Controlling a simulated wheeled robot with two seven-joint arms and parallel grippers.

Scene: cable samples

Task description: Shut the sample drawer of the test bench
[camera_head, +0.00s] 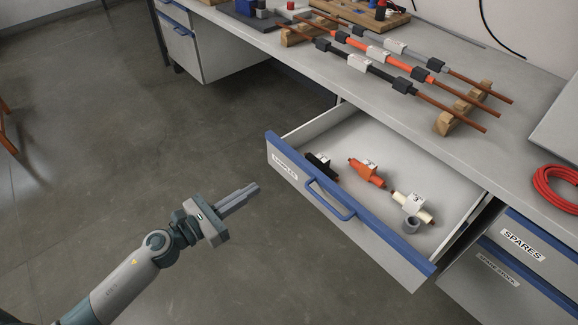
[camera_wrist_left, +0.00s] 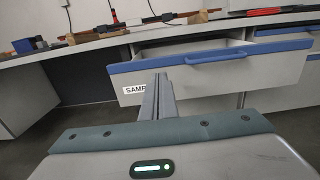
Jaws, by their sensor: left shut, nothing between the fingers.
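The sample drawer (camera_head: 365,225) of the test bench is pulled out, with a blue top edge and a blue bar handle (camera_head: 331,200) on its white front. In the left wrist view the drawer front (camera_wrist_left: 205,75) shows beyond the fingers (camera_wrist_left: 157,98). My right gripper is out of view.
The bench top (camera_head: 390,125) carries long cables on wooden blocks (camera_head: 462,110) and a red cable coil (camera_head: 558,188). A drawer labelled SPARES (camera_head: 523,248) sits shut at the right. The floor (camera_head: 100,150) around my left arm is clear.

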